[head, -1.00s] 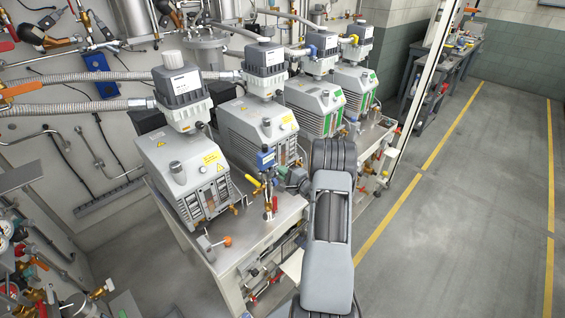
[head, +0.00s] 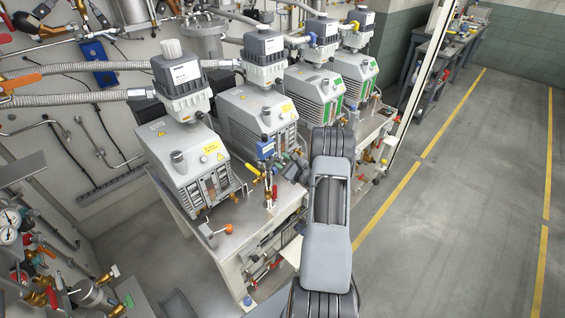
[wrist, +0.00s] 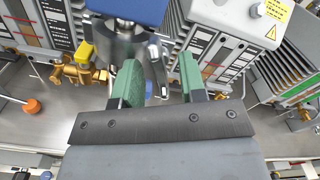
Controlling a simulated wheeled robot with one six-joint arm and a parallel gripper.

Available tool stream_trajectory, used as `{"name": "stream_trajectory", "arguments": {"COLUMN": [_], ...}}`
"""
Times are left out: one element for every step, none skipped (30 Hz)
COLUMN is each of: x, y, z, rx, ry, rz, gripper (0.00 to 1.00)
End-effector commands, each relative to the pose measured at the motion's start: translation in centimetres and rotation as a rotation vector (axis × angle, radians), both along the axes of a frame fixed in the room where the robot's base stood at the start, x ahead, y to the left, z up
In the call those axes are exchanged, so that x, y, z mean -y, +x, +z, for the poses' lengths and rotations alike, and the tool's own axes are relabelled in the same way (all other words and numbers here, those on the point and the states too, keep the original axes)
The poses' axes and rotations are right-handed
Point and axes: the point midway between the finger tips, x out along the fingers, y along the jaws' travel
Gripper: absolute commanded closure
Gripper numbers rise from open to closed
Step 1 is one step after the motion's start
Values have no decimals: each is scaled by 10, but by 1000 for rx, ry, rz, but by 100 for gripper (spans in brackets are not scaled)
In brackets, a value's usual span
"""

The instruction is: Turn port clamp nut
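A blue box (head: 266,150) sits on top of a metal fitting at the front of the pump bench. In the wrist view the blue box (wrist: 128,10) is at the top, with a shiny steel body (wrist: 118,45) under it. A bright metal clamp part (wrist: 157,65), which looks like the port clamp with its nut, lies at the steel body's right side. My gripper (wrist: 158,75) has two green-padded fingers, spread apart and either side of this part. A gap shows on the right; contact on the left is unclear. In the head view my gripper (head: 292,166) is just right of the blue box.
A yellow handle (wrist: 86,53) on brass fittings is left of my fingers. An orange knob (wrist: 32,106) stands farther left on the steel bench top (head: 240,240). Several grey pumps (head: 190,160) crowd behind. Open floor (head: 450,220) lies to the right.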

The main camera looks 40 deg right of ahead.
Motion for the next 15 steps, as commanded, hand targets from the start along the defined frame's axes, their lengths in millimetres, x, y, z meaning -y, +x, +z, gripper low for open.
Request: {"name": "stream_trajectory", "arguments": {"x": [0, 0, 0, 0, 0, 0, 0, 0, 0, 1, 1, 1, 1, 2, 2], "y": [0, 0, 0, 0, 0, 0, 0, 0, -1, -2, -2, -3, -4, -5, -7], "z": [0, 0, 0, 0, 0, 0, 0, 0, 0, 0, 0, 1, 0, 1, 1], "rx": [0, 1, 1, 1, 1, 1, 1, 1, 0, 0, 1, 1, 1, 1, 1], "ry": [-1, -1, -1, -1, -1, -1, -1, -1, -1, -1, -1, -1, -1, -2, -2], "rz": [0, 0, 0, 0, 0, 0, 0, 0, 0, 0, -1, -1, -1, -1, -1], "gripper": [62, 62, 62, 62, 62, 62, 62, 62, 62, 62, 62, 62, 62, 62, 62]}}
